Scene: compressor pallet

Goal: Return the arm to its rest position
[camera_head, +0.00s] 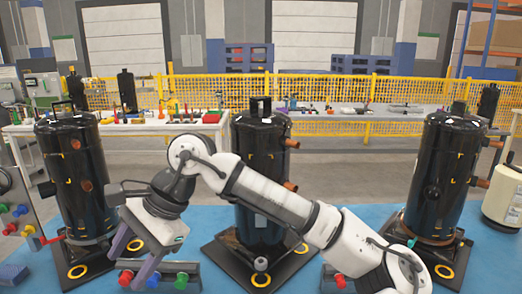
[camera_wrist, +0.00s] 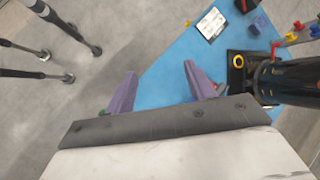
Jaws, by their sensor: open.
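My white arm crosses the front of the head view, bent at a raised elbow. My gripper (camera_head: 128,264) hangs at the lower left with its two purple fingers spread apart. In the wrist view my gripper (camera_wrist: 158,84) shows nothing between the fingers. It is in front of and between the left black compressor (camera_head: 78,170) and the middle black compressor (camera_head: 262,150). My forearm covers part of the middle one. The right black compressor (camera_head: 445,165) stands upright beyond my arm's lower end.
The compressors stand on a blue surface (camera_head: 212,222). A bar with red and green knobs (camera_head: 180,281) lies close by the fingers. Tables with small parts (camera_head: 160,124) and a yellow fence (camera_head: 200,90) are behind. A pale cylinder (camera_head: 503,195) stands at right. Grey floor (camera_wrist: 130,30) shows below.

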